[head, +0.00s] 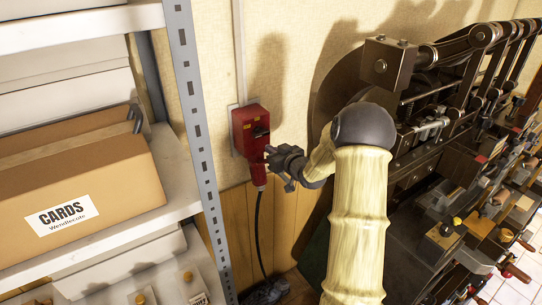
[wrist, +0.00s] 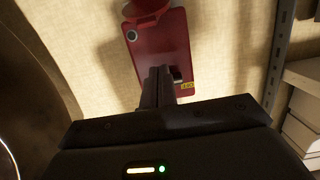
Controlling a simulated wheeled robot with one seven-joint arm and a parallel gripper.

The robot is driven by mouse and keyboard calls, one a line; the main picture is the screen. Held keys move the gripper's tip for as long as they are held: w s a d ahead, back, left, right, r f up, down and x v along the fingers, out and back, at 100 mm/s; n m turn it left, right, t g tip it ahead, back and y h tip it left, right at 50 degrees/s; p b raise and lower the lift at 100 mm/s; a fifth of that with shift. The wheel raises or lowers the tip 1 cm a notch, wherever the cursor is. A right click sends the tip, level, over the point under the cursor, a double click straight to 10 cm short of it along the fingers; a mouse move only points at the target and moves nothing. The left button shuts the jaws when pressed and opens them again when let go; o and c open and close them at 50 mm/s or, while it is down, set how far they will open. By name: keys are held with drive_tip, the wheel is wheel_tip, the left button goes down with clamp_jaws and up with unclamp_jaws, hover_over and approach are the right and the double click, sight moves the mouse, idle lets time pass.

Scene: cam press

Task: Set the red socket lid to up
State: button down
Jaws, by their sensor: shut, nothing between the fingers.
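The red socket (head: 243,128) is a red box on the wall, with a dark part on its front and a small yellow label. A red plug (head: 258,176) with a black cable hangs from its lower end. I cannot make out the lid apart from the box or tell its position. My gripper (head: 271,156) is shut and empty at the box's lower right. In the wrist view the red socket (wrist: 165,50) appears upside down, and my gripper's closed fingers (wrist: 158,78) overlap its face beside a small dark part. Whether they touch it is unclear.
A metal shelf post (head: 198,130) stands close left of the socket, with a carton (head: 110,170) marked CARDS on the shelf. A large dark machine (head: 400,90) with rods and levers fills the right side. The cable (head: 257,235) hangs down along the wood panelling.

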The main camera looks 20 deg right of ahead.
sight(265, 162)
drive_tip(key=shift+p+x, duration=0.55)
drive_tip(key=shift+x, duration=0.7)
drive_tip(key=shift+s+d+f+p, duration=0.1)
drive_tip(key=shift+s+f+p, duration=0.2)
drive_tip(key=shift+f, duration=0.3)
drive_tip(key=shift+s+f+p, duration=0.25)
drive_tip(key=shift+f+p, duration=0.15)
drive_tip(key=shift+f, duration=0.2)
drive_tip(key=shift+s+d+f+p, duration=0.1)
drive_tip(key=shift+s+f+p, duration=0.2)
drive_tip(key=shift+f, duration=0.3)
